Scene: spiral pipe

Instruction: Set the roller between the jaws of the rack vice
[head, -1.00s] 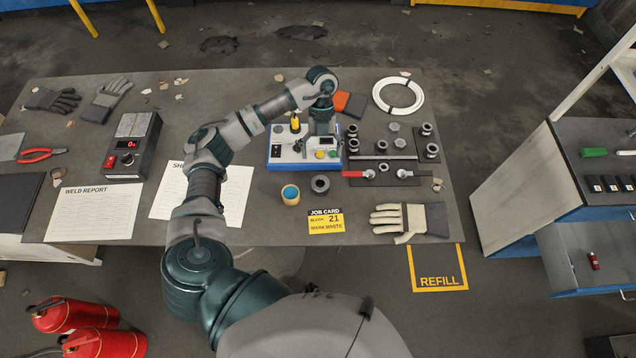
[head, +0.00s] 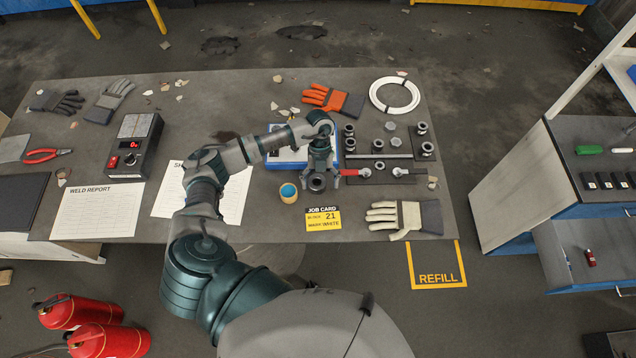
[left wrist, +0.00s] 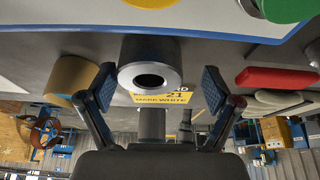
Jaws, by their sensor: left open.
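A dark hollow cylinder (head: 317,182), which looks like the roller, stands on the table below my left gripper (head: 319,176). In the left wrist view the cylinder (left wrist: 150,72) shows its bright ring end and dark bore. It lies between the two open pads of my left gripper (left wrist: 158,88), with a gap on each side. The blue-and-white station (head: 287,160) stands just behind, partly hidden by my left arm. I cannot tell which thing is the rack vice. My right gripper is not in view.
A blue-filled tan cup (head: 288,193) stands close left of the cylinder. A red-handled tool (head: 350,172) lies close right, near a steel bar (head: 385,156) and several dark fittings. The yellow job card (head: 323,218) and pale glove (head: 395,217) lie in front.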

